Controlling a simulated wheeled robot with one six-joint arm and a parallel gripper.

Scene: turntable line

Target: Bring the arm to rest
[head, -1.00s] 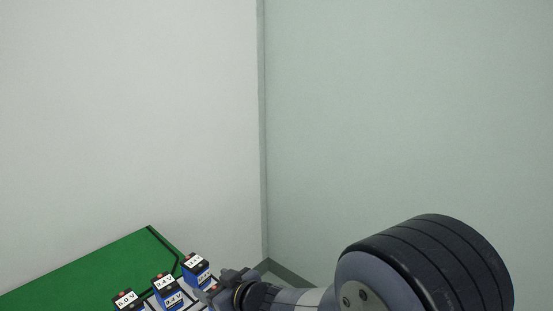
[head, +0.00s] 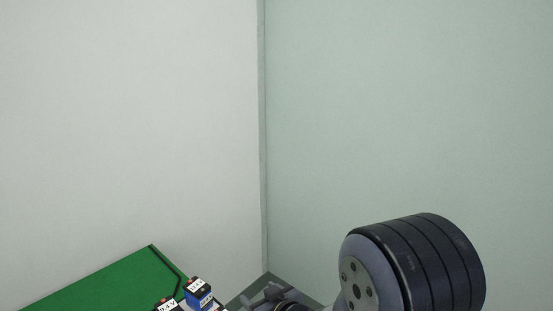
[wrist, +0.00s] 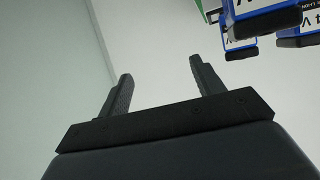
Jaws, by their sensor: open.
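My gripper (wrist: 158,82) is open in the wrist view, with nothing between its two dark fingers. In the head view my gripper (head: 272,295) shows low in the picture, partly cut off by the bottom edge, to the right of the batteries. A blue battery with a white label (head: 198,293) stands apart from my gripper. A second battery (head: 168,305) beside it is mostly cut off by the frame. In the wrist view blue batteries (wrist: 262,22) show at the top right, clear of the fingers.
A green table surface (head: 105,282) with a black line lies at the lower left. A pale wall (head: 130,120) and a greenish wall (head: 410,110) meet in a corner behind. The space around my gripper looks free.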

